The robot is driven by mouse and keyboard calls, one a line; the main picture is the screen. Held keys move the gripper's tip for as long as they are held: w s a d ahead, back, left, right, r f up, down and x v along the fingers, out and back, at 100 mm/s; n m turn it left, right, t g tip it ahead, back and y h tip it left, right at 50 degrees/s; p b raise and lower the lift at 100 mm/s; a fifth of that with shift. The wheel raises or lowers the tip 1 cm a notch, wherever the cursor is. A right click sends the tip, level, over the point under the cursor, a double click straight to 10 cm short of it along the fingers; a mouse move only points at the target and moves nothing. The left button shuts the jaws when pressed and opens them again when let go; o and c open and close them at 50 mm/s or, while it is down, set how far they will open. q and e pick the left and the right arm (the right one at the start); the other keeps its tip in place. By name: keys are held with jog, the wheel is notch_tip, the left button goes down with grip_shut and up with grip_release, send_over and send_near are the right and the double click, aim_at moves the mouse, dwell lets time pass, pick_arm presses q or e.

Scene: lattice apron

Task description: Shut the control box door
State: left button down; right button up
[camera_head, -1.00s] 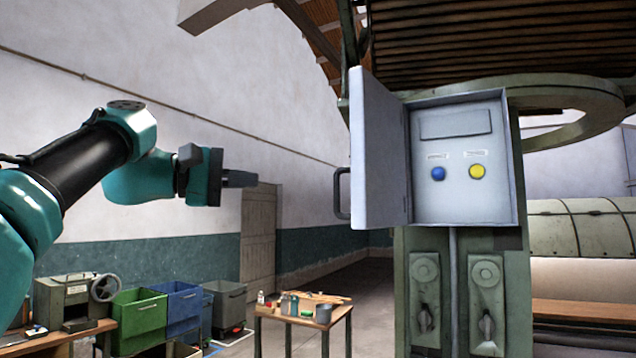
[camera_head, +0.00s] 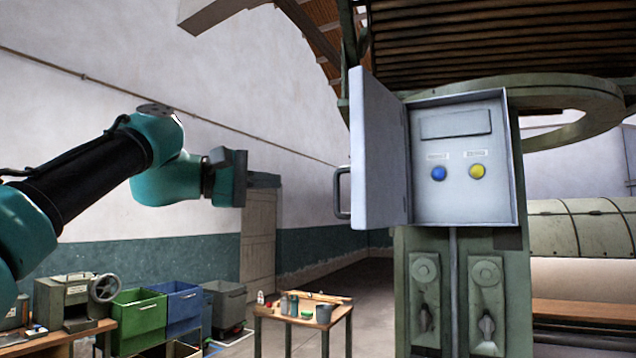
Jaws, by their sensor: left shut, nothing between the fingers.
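The grey control box (camera_head: 463,205) is fixed on a green machine column, with a blue and a yellow button on its inner panel. Its door (camera_head: 379,150) stands open, hinged on the box's left side and swung out toward me. A dark handle (camera_head: 340,192) sticks out on the left of the door. My left gripper (camera_head: 277,180) is shut and empty, to the left of the door and handle, pointing right and apart from both. My right gripper does not show.
A small wooden table (camera_head: 335,316) with jars and tools stands below, left of the column. Green, blue and grey bins (camera_head: 184,304) and a workbench stand at the lower left. The air between my left gripper and the door handle is clear.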

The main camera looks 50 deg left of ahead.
pick_arm(q)
jog(key=w+d, duration=0.5)
jog(key=w, duration=0.1)
jog(key=shift+w+d, duration=0.3)
jog(key=shift+d, duration=0.1)
dwell(0.7)
jog(key=shift+d, duration=0.15)
dwell(0.5)
